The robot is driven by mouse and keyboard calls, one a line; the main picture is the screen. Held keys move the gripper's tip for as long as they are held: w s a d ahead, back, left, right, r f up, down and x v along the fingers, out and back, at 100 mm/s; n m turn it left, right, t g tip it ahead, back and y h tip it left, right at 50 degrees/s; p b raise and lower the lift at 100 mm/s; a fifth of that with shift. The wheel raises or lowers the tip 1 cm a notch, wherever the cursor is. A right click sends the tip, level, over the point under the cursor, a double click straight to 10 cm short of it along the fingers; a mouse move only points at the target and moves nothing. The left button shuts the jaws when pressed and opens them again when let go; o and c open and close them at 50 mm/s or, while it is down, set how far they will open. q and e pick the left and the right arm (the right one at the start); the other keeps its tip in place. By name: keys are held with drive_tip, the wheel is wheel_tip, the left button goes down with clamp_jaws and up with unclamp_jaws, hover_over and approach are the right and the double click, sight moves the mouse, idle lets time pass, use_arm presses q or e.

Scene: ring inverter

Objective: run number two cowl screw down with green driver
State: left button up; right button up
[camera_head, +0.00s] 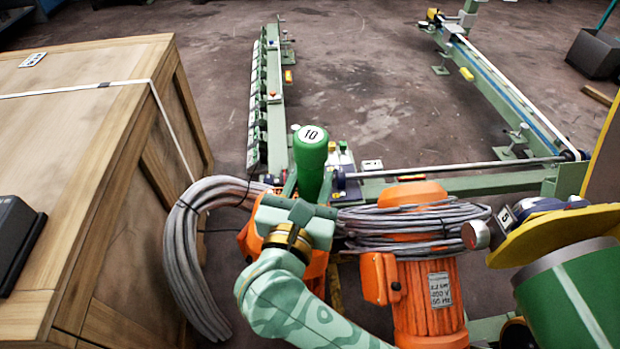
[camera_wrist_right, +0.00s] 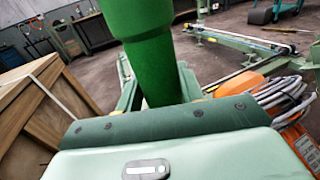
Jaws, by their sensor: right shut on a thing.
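The green driver (camera_head: 311,160) stands roughly upright in the middle of the head view, with a white cap marked 10 on top. My right gripper (camera_head: 308,189) is shut on its handle. In the right wrist view the driver (camera_wrist_right: 150,65) rises between the fingers. Its lower end is hidden by my gripper and wrist. An orange motor (camera_head: 251,240) lies behind and below my right wrist, mostly covered. The number two cowl screw cannot be made out. My left gripper is not in view.
A second orange motor (camera_head: 428,300) stands to the right, wrapped by a grey cable coil (camera_head: 430,228). More grey cable (camera_head: 185,255) hangs at the left beside a wooden crate (camera_head: 70,140). Green rails (camera_head: 480,183) run behind. Open floor (camera_head: 370,80) lies beyond.

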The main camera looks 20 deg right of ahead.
sight(307, 176)
drive_tip(key=shift+f+b, duration=0.45)
drive_tip(key=shift+f, duration=0.4)
idle(1.7)
drive_tip(key=shift+r, duration=0.1)
drive_tip(key=shift+r+p, duration=1.8)
drive_tip(key=shift+r, duration=0.8)
